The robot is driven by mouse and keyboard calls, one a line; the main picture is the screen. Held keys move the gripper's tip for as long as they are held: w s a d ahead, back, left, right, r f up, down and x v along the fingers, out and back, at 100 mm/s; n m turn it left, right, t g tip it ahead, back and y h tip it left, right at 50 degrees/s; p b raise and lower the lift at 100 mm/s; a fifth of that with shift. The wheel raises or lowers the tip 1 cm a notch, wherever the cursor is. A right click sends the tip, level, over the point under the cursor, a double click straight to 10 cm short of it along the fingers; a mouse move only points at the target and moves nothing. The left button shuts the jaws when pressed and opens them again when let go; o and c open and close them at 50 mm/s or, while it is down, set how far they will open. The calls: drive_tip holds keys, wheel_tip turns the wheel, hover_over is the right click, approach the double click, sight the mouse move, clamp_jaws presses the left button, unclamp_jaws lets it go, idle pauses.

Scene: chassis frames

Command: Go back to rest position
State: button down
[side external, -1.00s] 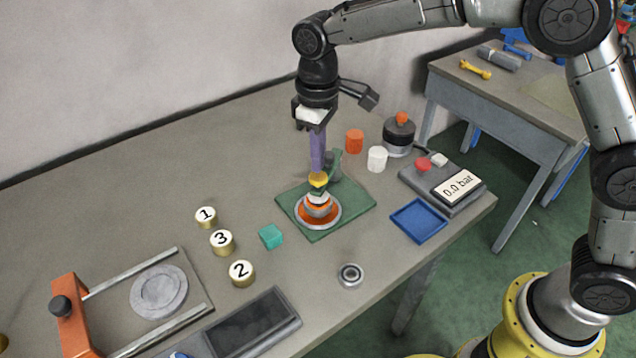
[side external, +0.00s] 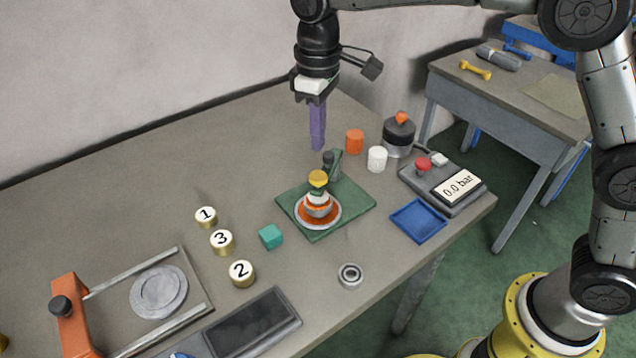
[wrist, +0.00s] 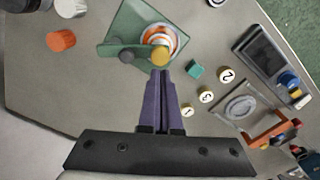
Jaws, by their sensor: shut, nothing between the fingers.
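My gripper (side external: 317,148) has long purple fingers. It is shut and empty, and hangs pointing down above the table, clear of everything. In the wrist view its fingers (wrist: 161,75) lie together, with the tips just below the yellow cap in the picture. Below it in the side view is a green plate (side external: 348,212) with an orange and white ringed stack (side external: 318,214) on it, topped by the yellow cap (side external: 318,177). A dark post with a green bracket (side external: 335,163) stands behind the stack.
An orange cylinder (side external: 355,141), a white cylinder (side external: 377,158) and a dark round device (side external: 399,133) stand right of my gripper. A gauge box (side external: 460,188), blue tray (side external: 418,221), teal cube (side external: 271,236), numbered brass weights (side external: 221,241) and a bearing (side external: 350,275) lie around. The table's back left is clear.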

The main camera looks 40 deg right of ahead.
drive_tip(key=s+d+r+m+t, duration=0.3)
drive_tip(key=s+d+r, duration=0.8)
drive_tip(key=d+r, duration=0.15)
drive_tip(key=s+d+f+m+t, duration=0.15)
drive_tip(key=s+d, duration=0.25)
drive_tip(key=s, duration=0.5)
drive_tip(key=s+d+f+m+t, duration=0.1)
drive_tip(key=s+f, duration=0.6)
drive_tip(key=f, duration=0.1)
drive_tip(key=shift+s+d+f, duration=0.15)
drive_tip(key=shift+s+d, duration=0.1)
drive_tip(key=shift+s, duration=0.05)
drive_tip(key=shift+m, duration=0.25)
